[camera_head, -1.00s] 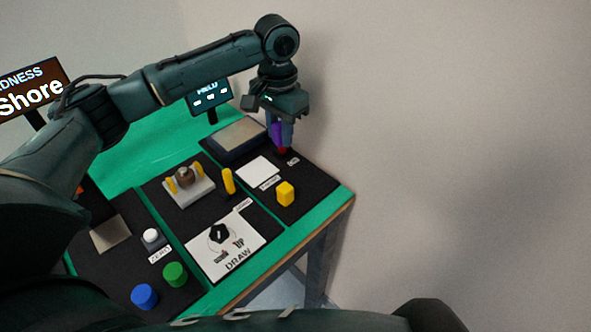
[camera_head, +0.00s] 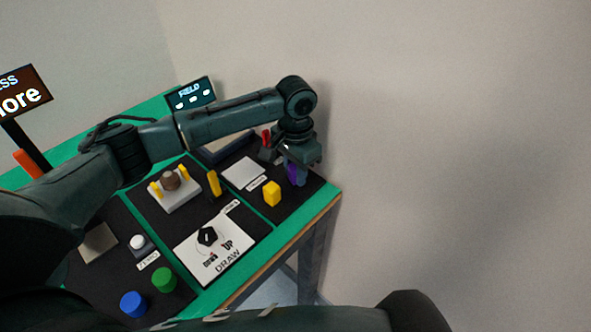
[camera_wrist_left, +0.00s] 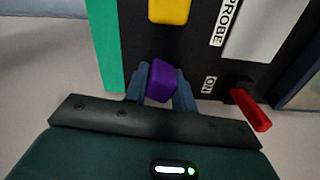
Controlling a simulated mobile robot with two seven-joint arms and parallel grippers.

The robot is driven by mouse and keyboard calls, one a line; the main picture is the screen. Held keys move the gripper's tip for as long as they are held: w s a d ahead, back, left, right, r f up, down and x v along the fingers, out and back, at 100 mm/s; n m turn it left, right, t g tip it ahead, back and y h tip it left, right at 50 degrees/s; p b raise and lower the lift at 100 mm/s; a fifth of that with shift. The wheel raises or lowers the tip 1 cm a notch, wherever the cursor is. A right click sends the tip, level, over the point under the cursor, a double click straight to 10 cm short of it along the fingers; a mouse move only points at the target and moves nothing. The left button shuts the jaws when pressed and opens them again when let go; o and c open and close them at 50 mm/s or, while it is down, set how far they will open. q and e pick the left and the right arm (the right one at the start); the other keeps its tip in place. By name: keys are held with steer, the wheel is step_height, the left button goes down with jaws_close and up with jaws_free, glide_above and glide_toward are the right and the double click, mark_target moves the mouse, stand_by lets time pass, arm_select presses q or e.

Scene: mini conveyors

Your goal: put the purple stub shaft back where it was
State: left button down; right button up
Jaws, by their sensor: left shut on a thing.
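The purple stub shaft (camera_wrist_left: 160,82) is between the two fingers of my left gripper (camera_wrist_left: 160,88), which is shut on it. In the head view the purple shaft (camera_head: 292,173) shows at the fingertips of the left gripper (camera_head: 297,175), low over the right side of the black panel near the table edge. I cannot tell whether the shaft touches the panel. A yellow block (camera_head: 272,193) stands just left of it; it also shows in the wrist view (camera_wrist_left: 170,9). My right gripper is not in view.
A red lever (camera_wrist_left: 250,108) by the ON label is close to the gripper. A white PROBE plate (camera_head: 243,173), a yellow-posted fixture (camera_head: 178,199), a DRAW dial (camera_head: 207,236) and blue (camera_head: 133,304) and green (camera_head: 164,279) buttons lie left. The wall is close on the right.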

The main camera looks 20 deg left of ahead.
arm_select(q)
steer(key=shift+f, duration=0.1)
steer(key=c, duration=1.6)
jaws_free()
steer(key=shift+f, duration=0.1)
steer(key=o, duration=0.5)
steer(key=shift+c, duration=0.2)
step_height(320, 180, up, 12)
steer(key=shift+r, duration=0.2)
